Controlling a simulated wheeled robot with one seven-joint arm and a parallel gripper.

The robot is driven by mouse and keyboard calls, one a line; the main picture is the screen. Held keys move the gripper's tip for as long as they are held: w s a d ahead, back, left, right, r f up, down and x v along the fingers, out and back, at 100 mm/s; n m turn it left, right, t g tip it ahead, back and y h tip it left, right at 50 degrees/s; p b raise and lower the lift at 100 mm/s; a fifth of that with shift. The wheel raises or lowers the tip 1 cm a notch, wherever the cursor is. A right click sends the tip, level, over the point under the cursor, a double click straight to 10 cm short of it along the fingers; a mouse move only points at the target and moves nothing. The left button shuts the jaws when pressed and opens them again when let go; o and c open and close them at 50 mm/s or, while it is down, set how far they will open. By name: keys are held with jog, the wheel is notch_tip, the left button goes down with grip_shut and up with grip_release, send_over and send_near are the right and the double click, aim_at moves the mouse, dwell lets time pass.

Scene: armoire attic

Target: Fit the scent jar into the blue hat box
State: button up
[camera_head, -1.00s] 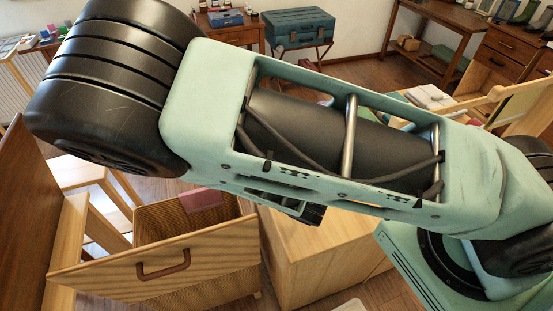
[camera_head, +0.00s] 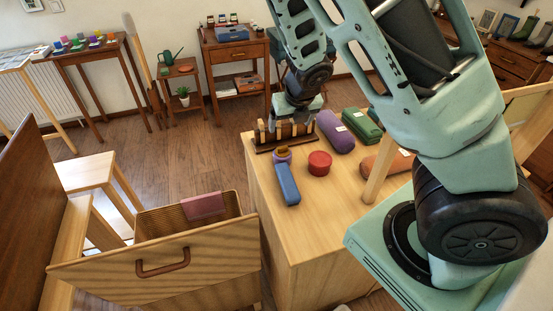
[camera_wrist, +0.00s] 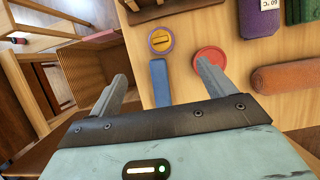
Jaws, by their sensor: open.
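A small purple jar with a yellow-orange top (camera_head: 283,155), perhaps the scent jar, stands on the wooden cabinet top; it also shows in the wrist view (camera_wrist: 161,40). A blue oblong piece (camera_head: 287,184) lies in front of it and a round red tin (camera_head: 319,163) stands to its right. I see no clear blue hat box; a blue box (camera_head: 232,34) sits on the back side table. My gripper (camera_head: 297,112) is over the cabinet's far end by the wooden rack. In the wrist view my gripper (camera_wrist: 161,72) is open and empty, fingers apart above the cabinet top.
A slotted wooden rack (camera_head: 286,136) stands at the cabinet's far edge. An open drawer (camera_head: 160,262) with a pink cloth is at left. Floor behind is clear.

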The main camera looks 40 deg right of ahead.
aim_at(283, 148)
jog(key=b+x, duration=0.1)
jog(key=x, duration=1.1)
jog(key=shift+s, duration=0.1)
jog(key=shift+p+x, duration=0.6)
jog(key=shift+x, duration=2.1)
jog(key=shift+s, duration=0.1)
jog(key=shift+c, duration=0.3)
jog(key=c, duration=1.3)
